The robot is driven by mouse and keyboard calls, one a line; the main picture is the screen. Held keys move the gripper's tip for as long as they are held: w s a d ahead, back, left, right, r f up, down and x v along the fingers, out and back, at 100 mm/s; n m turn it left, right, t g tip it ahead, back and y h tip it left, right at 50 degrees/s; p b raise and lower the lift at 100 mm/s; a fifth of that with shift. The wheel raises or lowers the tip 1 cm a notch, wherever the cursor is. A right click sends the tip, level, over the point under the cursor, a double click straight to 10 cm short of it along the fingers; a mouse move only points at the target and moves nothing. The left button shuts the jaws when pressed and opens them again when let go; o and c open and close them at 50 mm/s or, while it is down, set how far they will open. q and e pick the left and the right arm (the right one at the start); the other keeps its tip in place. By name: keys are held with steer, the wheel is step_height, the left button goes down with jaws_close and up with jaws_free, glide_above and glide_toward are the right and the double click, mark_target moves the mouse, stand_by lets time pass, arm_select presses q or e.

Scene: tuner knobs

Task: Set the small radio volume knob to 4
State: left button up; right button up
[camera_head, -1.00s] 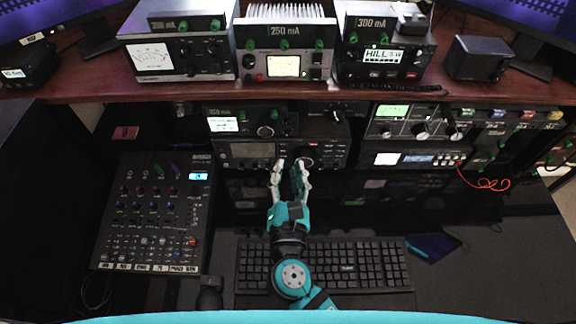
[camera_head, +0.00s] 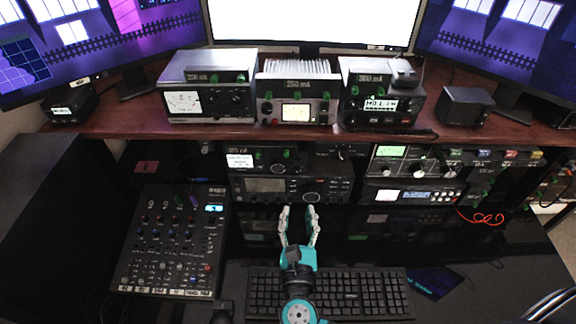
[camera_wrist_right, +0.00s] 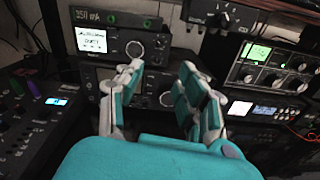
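Several radios are in view, and I cannot tell for certain which is the small radio or which is its volume knob. A small black radio with a lit white display (camera_head: 239,161) stands on the lower shelf. Its round knob (camera_wrist_right: 134,49) shows in the right wrist view. A wider black radio (camera_head: 265,186) sits under it, with a large round knob (camera_wrist_right: 166,99) partly between my fingers in the wrist view. My right gripper (camera_head: 298,211) is open and empty, in front of and below the wider radio in the head view, apart from it. My left gripper is not in view.
A mixer (camera_head: 170,244) stands left of my right arm. A keyboard (camera_head: 370,292) lies below the gripper. More radios, including a stack with several knobs (camera_head: 402,165), stand to the right, with a red cable (camera_head: 485,218). The dark desk between gripper and stack looks clear.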

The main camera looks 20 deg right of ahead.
steer(key=p, duration=0.2)
glide_toward(298, 162)
steer(key=p+x, duration=0.1)
steer(key=x, duration=0.6)
steer(key=shift+w, duration=0.4)
steer(key=shift+w+d, duration=0.15)
steer(key=shift+w, duration=0.25)
steer(key=c, duration=0.6)
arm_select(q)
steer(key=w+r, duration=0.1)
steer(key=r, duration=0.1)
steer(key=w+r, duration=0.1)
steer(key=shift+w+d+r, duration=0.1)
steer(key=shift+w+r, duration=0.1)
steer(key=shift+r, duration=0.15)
arm_select(e)
steer(key=shift+f, duration=0.1)
jaws_close()
